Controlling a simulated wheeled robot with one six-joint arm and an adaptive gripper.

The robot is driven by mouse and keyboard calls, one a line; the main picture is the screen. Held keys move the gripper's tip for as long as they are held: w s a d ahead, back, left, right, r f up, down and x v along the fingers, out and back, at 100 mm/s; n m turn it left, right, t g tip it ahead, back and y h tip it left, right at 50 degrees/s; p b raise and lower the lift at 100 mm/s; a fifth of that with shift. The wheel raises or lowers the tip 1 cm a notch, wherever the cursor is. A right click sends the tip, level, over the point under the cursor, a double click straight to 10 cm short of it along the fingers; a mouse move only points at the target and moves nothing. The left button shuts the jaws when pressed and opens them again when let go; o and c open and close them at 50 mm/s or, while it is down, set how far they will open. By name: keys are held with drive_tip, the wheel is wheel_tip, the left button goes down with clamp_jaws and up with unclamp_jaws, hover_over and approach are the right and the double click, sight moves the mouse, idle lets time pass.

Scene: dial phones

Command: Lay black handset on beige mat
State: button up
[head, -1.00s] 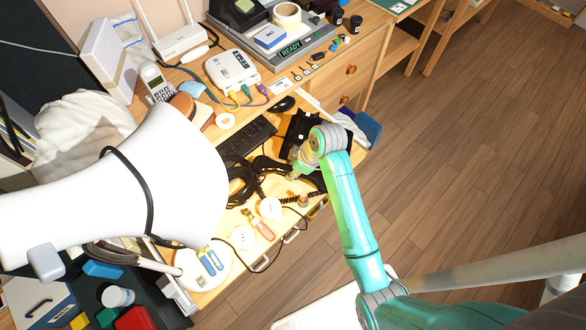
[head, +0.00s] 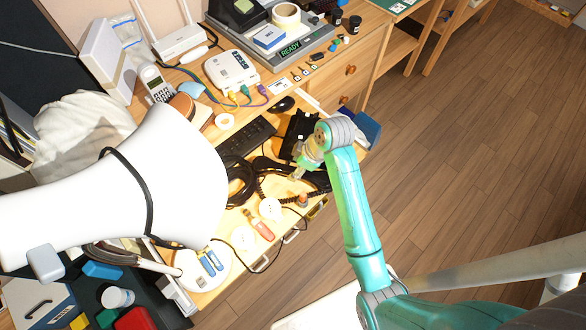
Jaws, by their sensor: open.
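My gripper (head: 299,173) is small in the head view, at the end of the green arm. It hangs over the desk among dark items, its jaws apart. A black curved shape that looks like the handset (head: 270,164) lies just left of the gripper, partly covered by it. A dark coiled cord (head: 268,192) runs below it. I cannot tell whether the jaws touch the handset. I cannot make out a beige mat apart from the pale wood of the desk.
A black keyboard (head: 247,137) and mouse (head: 283,104) lie behind the gripper. A black cable loop (head: 240,182), white round pieces (head: 270,208) and a red-handled tool (head: 260,226) lie to the left. A large white lamp (head: 165,175) blocks the left. Open floor (head: 470,170) is at right.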

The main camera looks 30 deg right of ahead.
drive_tip(key=v, duration=0.9)
drive_tip(key=shift+s+a+f, duration=0.1)
